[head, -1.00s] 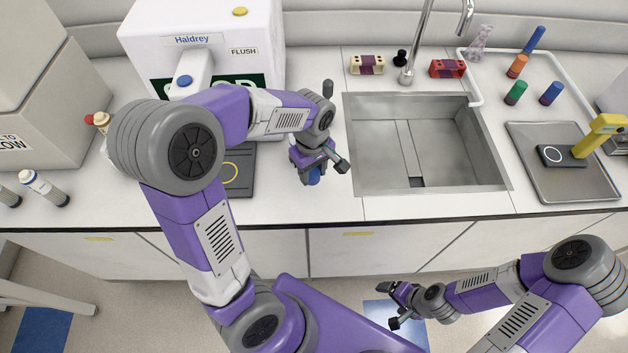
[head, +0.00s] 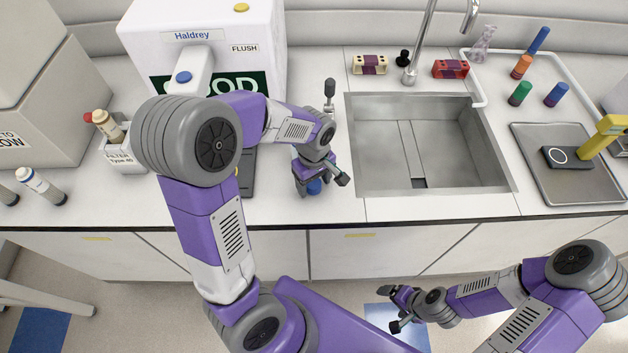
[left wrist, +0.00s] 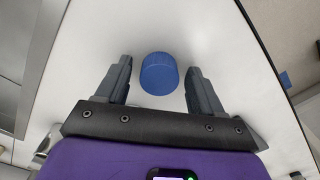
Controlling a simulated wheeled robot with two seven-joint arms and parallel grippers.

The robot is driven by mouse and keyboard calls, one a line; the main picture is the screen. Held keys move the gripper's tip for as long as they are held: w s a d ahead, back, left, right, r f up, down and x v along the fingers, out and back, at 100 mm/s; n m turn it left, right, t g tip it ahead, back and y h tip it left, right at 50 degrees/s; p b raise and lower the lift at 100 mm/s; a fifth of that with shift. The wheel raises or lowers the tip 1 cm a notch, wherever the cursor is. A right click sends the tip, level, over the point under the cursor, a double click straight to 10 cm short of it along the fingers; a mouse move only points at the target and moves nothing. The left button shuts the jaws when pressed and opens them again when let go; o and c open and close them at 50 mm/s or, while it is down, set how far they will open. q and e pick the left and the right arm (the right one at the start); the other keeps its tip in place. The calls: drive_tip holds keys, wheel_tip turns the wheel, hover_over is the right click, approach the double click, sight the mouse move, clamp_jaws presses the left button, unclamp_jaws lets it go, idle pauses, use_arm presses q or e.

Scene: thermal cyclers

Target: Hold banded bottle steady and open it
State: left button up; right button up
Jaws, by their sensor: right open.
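A blue, round-topped thing (head: 314,187), perhaps a bottle's cap, stands near the counter's front edge, partly hidden by my left gripper (head: 323,186). In the left wrist view the blue top (left wrist: 159,73) lies between the two fingers of the left gripper (left wrist: 161,85). The fingers are open, with a gap on each side of it. No band shows on it from here. My right gripper (head: 395,308) is open and empty, low in front of the counter and well away from the blue thing.
A sink (head: 430,150) lies right of my left gripper. A tray (head: 570,188) with a yellow device (head: 603,135) is further right.

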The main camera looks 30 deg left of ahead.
sight(314, 184)
use_arm(q)
drive_tip(key=shift+r, duration=0.55)
wheel_tip(314, 184, up, 11)
drive_tip(key=p, duration=0.3)
drive_tip(key=shift+r, duration=0.15)
